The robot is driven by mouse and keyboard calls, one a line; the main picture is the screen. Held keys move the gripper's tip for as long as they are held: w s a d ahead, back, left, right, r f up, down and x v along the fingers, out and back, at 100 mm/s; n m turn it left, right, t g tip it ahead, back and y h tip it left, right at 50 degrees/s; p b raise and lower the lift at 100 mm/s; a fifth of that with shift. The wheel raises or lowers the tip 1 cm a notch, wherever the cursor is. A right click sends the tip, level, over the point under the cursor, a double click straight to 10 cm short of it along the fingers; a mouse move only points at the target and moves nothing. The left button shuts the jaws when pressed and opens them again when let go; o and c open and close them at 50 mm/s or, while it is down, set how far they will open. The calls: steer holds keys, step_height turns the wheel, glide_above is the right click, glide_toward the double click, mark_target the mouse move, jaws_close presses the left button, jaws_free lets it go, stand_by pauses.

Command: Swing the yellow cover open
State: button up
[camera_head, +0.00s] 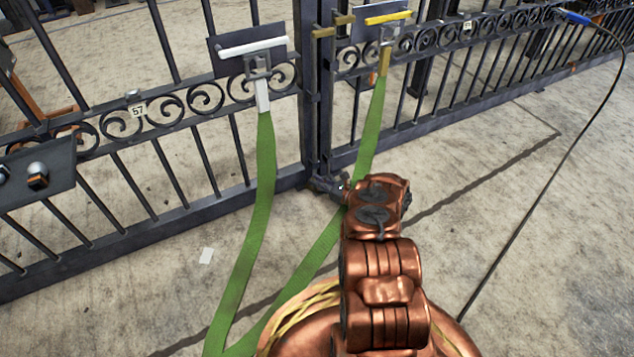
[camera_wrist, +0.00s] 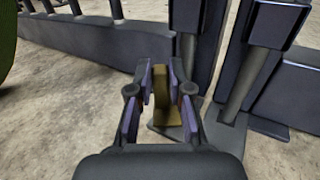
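In the wrist view a yellow-brown upright piece (camera_wrist: 163,105) stands low beside the gate post, on a small plate near the ground. It looks like the yellow cover, but its shape is partly hidden by my fingers. My gripper (camera_wrist: 161,78) has one finger on each side of it, with the fingers apart. I cannot tell whether they touch it. In the head view my copper arm reaches to the foot of the post, and my gripper (camera_head: 333,187) is small and mostly hidden there. The yellow piece is not clear in that view.
The dark gate (camera_head: 105,240) spans the back. A white-handled plate (camera_head: 222,65) and a yellow-handled plate (camera_head: 360,32) hang on it, with green straps (camera_head: 258,190) beside my arm. A black cable (camera_head: 540,190) hangs to the right. Concrete floor lies open at right.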

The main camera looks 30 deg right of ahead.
steer(key=o, duration=0.4)
steer(key=shift+m+t+h, duration=0.3)
steer(key=shift+m+h, duration=0.1)
steer(key=shift+h, duration=0.2)
steer(key=shift+a+m+h, duration=0.1)
steer(key=shift+m+h, duration=0.5)
steer(key=shift+h, duration=0.3)
steer(key=shift+m+t+h, duration=0.5)
steer(key=shift+m+h, duration=0.4)
steer(key=shift+h, duration=0.5)
steer(key=shift+m+h, duration=1)
steer(key=shift+h, duration=0.6)
